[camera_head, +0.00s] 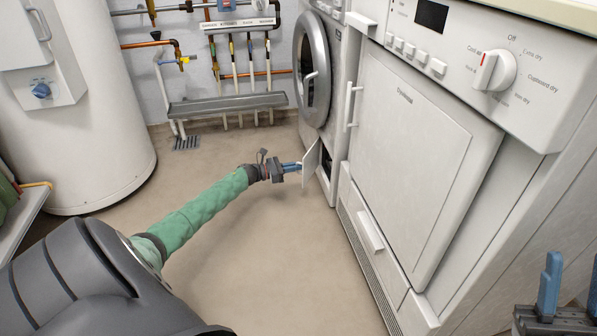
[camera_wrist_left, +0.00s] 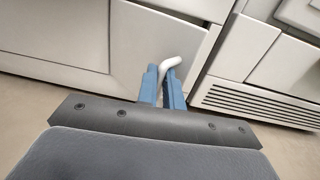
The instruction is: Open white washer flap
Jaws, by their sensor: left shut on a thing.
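The white washer flap (camera_head: 312,165) is low on the front of the washer (camera_head: 340,75). It stands swung out at an angle, and a dark opening (camera_head: 327,162) shows beside it. My left gripper (camera_head: 293,167) reaches the flap from the left. In the left wrist view its blue fingers are shut on the flap's bent white handle (camera_wrist_left: 168,65), with the flap panel (camera_wrist_left: 150,40) just beyond. The handle's lower part is hidden between the fingers. My right gripper (camera_head: 573,265) is at the lower right edge, partly cut off, with its fingers apart and empty.
The dryer (camera_head: 410,140) stands to the right of the washer, close to the flap. A white water tank (camera_head: 75,100) is at the left. Pipes and a grey trough (camera_head: 228,104) are at the back wall. The floor (camera_head: 265,255) in the middle is clear.

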